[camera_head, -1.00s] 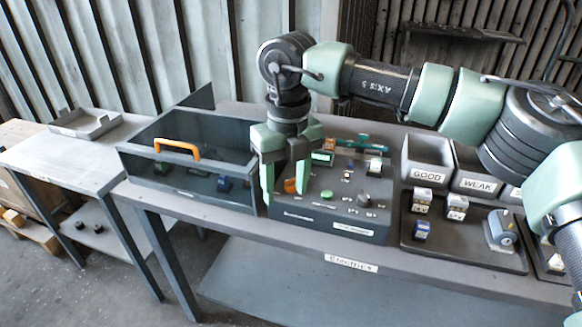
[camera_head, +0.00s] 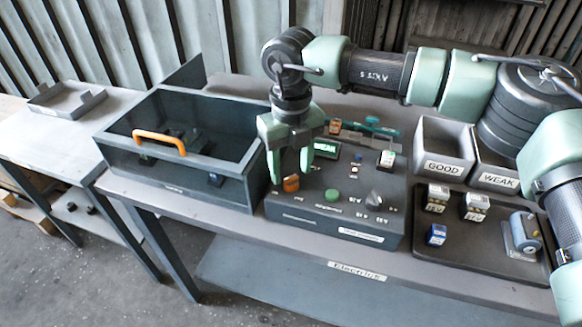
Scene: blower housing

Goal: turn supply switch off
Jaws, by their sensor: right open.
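The grey test box (camera_head: 322,232) stands on the workbench and carries an orange switch (camera_head: 291,184), a green button (camera_head: 331,195), a grey knob (camera_head: 373,197) and a small green display (camera_head: 326,148) that reads "WEAK". The orange switch looks like the supply switch, but its label is too small to read. My right gripper (camera_head: 291,172) points down with its two green fingers apart, just above and behind the orange switch. Nothing shows between the fingers. My left gripper is not in view.
To the right are bins marked GOOD (camera_head: 443,150) and WEAK (camera_head: 497,181), and a dark tray (camera_head: 465,258) with small blocks. A side table (camera_head: 85,130) stands at left.

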